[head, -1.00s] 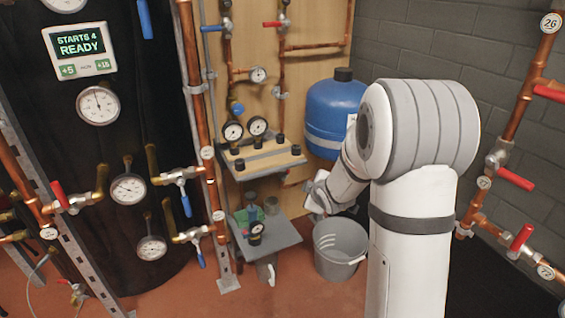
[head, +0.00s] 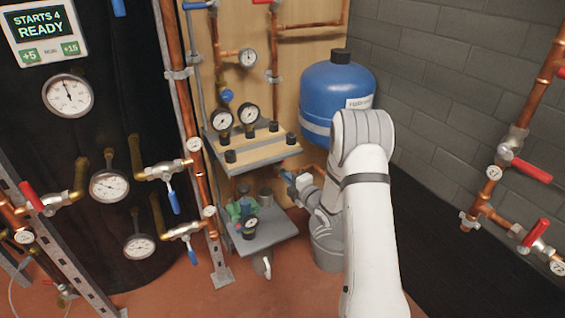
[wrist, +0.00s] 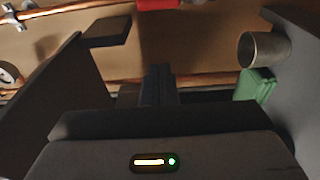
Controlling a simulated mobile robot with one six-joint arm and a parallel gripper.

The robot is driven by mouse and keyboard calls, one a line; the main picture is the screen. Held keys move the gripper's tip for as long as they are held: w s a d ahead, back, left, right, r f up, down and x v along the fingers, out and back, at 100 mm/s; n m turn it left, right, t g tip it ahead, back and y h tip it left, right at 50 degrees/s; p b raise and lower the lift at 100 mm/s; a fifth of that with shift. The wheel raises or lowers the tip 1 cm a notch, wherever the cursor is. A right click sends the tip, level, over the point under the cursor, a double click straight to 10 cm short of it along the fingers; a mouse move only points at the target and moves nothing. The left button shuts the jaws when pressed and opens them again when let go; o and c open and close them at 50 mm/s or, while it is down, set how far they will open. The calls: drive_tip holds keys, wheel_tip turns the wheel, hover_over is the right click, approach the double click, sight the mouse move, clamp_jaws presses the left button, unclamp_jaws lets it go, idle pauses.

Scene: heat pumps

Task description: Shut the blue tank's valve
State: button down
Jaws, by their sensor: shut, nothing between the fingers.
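The blue tank (head: 326,100) stands against the wooden board in the head view, with a black cap and a white label. My arm covers its lower right part. My gripper (head: 288,177) is below and left of the tank, near the right edge of the shelves. In the wrist view its fingers (wrist: 160,85) are together with nothing between them. A red part (wrist: 157,4) shows at the top edge of the wrist view, beyond the fingers and cut off; I cannot tell whether it is the tank's valve handle. No valve is clearly visible at the tank.
An upper shelf (head: 262,152) with gauges and a lower grey shelf (head: 275,232) stand left of my gripper. A grey bucket (head: 325,257) is below, partly hidden by my arm. Copper pipes (wrist: 210,82) cross the board. A green item (wrist: 256,85) and a metal cup (wrist: 262,50) are right.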

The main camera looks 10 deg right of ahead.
drive_tip(key=b+x, duration=0.3)
drive_tip(key=x, duration=0.7)
drive_tip(key=shift+w+d+b, duration=0.2)
drive_tip(key=shift+d+b, duration=0.6)
drive_tip(key=shift+d, duration=1.2)
drive_tip(key=shift+d+m, duration=0.2)
drive_tip(key=shift+m, duration=0.7)
drive_tip(key=shift+d+r+m, duration=0.1)
drive_tip(key=shift+m, duration=0.2)
